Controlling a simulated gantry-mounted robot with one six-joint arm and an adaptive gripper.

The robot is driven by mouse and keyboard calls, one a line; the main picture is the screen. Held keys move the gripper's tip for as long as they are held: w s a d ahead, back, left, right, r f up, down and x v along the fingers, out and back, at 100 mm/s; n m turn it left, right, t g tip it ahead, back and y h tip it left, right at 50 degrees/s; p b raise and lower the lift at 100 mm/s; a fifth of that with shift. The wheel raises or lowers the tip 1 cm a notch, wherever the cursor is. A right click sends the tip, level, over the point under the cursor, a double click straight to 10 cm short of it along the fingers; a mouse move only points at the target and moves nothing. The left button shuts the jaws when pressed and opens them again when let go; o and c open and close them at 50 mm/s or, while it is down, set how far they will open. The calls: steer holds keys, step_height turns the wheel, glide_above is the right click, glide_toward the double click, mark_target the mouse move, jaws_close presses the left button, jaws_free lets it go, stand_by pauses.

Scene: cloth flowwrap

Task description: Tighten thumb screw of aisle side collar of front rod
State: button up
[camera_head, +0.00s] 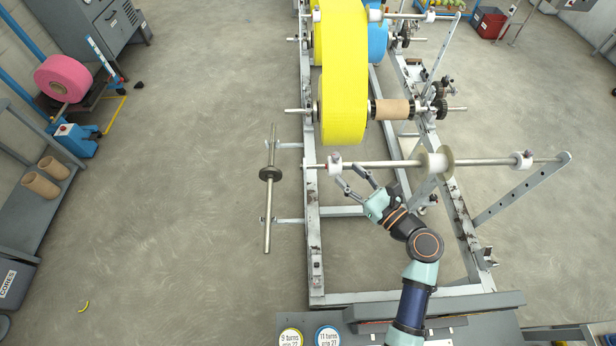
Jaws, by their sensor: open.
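The front rod (390,163) runs across the frame, from the left rail to the slotted upright at right. A white collar (334,165) sits on it near its left end, with a small darker spot on top. A second white collar (522,160) sits near its right end. Which one is the aisle side is not marked. My gripper (347,175) is open, just right of and below the left collar, its fingers pointing toward it. The fingers look empty; I cannot tell whether one touches the collar. The thumb screw is too small to make out clearly.
A pale flanged roller (436,164) sits on the front rod. A large yellow roll (343,80) hangs behind it, beside a brown core (394,109).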

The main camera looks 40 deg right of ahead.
mark_target(338, 159)
steer(key=shift+m, duration=0.6)
steer(key=w, duration=0.5)
steer(key=w+d, duration=0.1)
steer(key=w, duration=0.1)
steer(key=shift+w, duration=0.2)
jaws_close()
